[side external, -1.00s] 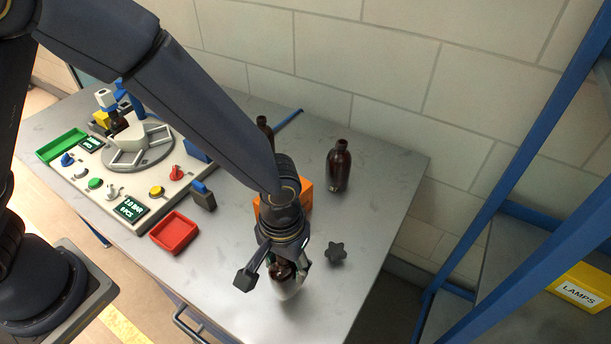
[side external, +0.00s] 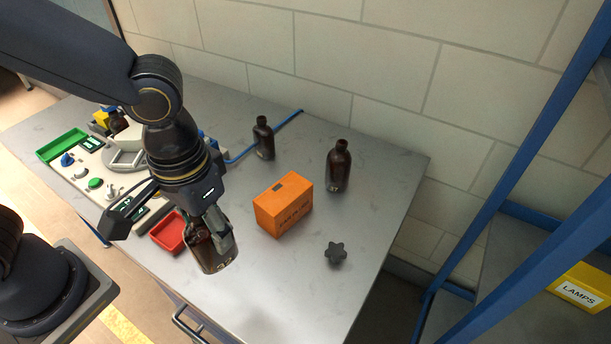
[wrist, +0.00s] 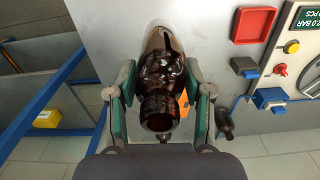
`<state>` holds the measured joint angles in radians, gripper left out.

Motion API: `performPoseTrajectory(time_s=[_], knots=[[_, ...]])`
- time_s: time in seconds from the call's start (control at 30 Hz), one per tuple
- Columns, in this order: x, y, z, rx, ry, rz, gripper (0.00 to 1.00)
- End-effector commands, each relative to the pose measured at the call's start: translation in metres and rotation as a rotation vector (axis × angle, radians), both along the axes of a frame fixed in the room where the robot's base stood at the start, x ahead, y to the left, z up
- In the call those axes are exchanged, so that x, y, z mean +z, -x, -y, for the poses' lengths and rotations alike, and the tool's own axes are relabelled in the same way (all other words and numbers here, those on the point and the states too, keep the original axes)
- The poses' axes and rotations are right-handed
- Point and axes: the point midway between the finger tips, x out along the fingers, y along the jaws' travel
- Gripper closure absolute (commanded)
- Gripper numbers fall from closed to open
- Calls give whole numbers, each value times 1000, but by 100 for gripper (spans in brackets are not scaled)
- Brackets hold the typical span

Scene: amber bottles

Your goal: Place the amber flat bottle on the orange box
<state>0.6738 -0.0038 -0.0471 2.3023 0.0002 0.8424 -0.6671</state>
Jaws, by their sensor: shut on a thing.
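My gripper (side external: 212,222) is shut on an amber bottle (side external: 209,252) at the front of the table, left of the orange box. The wrist view shows this bottle (wrist: 160,85) between my two fingers (wrist: 158,100), its open mouth toward the camera. In the side view its upper part is partly hidden by a finger. The orange box (side external: 283,205) stands on the table with a bare top, marked by a small dark patch. Whether the held bottle touches the table I cannot tell.
Two other amber bottles stand behind the box, one (side external: 339,167) at right and one (side external: 264,139) further back. A dark star knob (side external: 335,253) lies right of the box. A red tray (side external: 168,236) and control panel (side external: 72,172) are at left.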

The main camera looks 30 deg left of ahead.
Motion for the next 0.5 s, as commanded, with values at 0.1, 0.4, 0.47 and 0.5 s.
performPoseTrajectory(time_s=[0.1, 0.4, 0.47, 0.5], knots=[[25, -41, -18, 66, 2, 4, 89], [50, -96, -68, 257, -1, -2, 89], [47, -102, -70, 269, -2, -3, 89], [44, -109, -69, 273, -2, -3, 89]])
